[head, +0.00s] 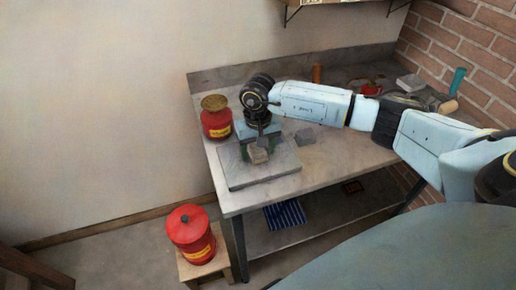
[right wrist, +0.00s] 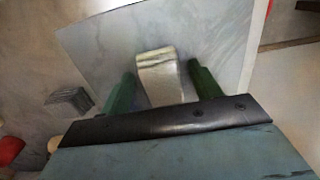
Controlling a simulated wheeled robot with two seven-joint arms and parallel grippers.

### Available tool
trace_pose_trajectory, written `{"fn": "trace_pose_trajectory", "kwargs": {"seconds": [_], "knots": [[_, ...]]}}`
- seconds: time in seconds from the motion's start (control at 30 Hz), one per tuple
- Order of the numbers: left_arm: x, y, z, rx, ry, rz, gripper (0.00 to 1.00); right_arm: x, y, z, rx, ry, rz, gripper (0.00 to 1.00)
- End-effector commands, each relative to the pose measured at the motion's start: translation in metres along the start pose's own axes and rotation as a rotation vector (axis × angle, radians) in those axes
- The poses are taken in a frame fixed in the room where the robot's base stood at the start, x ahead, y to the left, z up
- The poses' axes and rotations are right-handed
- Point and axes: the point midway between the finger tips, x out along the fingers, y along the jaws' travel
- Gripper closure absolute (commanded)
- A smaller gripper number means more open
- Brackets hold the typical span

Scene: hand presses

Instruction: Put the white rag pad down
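The white rag pad (head: 258,155) is a small, pale, folded piece over the grey slab (head: 237,180) on the bench. In the right wrist view the pad (right wrist: 160,78) lies between the two green fingers of my right gripper (right wrist: 161,72), with a visible gap on each side. My right gripper (head: 258,148) is open and points down over the slab. The pad appears to rest on the slab and not to be held. The arm partly hides the pad in the head view. My left gripper is not in view.
A grey block (head: 305,136) lies right of the slab. A red can with a brass top (head: 216,122) stands at the bench's left back corner. Another red can (head: 191,236) stands on a low stool. Tools crowd the bench's right end; its front middle (head: 330,160) is clear.

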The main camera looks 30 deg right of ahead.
Motion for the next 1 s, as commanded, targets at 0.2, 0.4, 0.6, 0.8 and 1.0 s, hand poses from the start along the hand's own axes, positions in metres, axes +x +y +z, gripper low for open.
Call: {"fn": "trace_pose_trajectory", "kwargs": {"seconds": [0.2, 0.4, 0.6, 0.8, 1.0], "knots": [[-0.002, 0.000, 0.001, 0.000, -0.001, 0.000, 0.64, -0.002, 0.000, 0.000, 0.000, 0.000, 0.000, 0.37], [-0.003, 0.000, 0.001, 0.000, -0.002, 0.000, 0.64, -0.028, 0.000, -0.001, -0.002, 0.005, -0.001, 0.37], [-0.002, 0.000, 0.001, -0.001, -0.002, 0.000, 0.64, -0.073, 0.000, -0.002, -0.001, 0.006, -0.001, 0.37], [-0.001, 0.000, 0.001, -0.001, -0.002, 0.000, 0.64, -0.108, 0.000, -0.001, -0.001, 0.003, -0.001, 0.37], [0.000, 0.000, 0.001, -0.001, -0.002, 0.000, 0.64, -0.122, 0.000, 0.000, -0.001, 0.000, 0.000, 0.37]]}}
